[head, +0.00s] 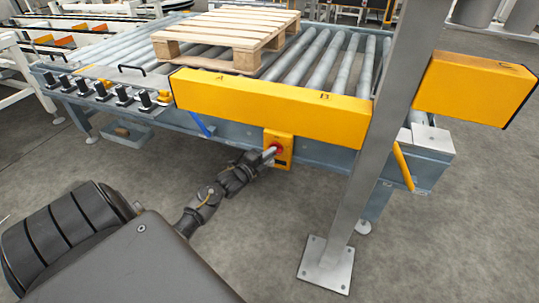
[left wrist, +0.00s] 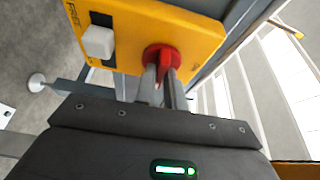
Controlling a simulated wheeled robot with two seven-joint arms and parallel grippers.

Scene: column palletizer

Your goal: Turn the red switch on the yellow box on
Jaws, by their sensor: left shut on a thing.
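The yellow box (head: 284,158) is mounted on the side of the conveyor frame, below the long yellow panel. It also fills the upper part of the left wrist view (left wrist: 190,35). The red switch (head: 277,148) is on its face; in the left wrist view the red switch (left wrist: 160,54) shows a round base with a raised handle. My left gripper (head: 269,153) reaches it from the left, and its fingers (left wrist: 165,82) are shut on the red handle. The fingers partly hide the switch. My right gripper is not in view.
A wooden pallet (head: 228,37) lies on the rollers above. A long yellow panel (head: 268,107) lettered A and B overhangs the box. A grey post (head: 372,150) with a floor plate stands to the right. A white rocker (left wrist: 99,42) sits beside the switch. Floor in front is clear.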

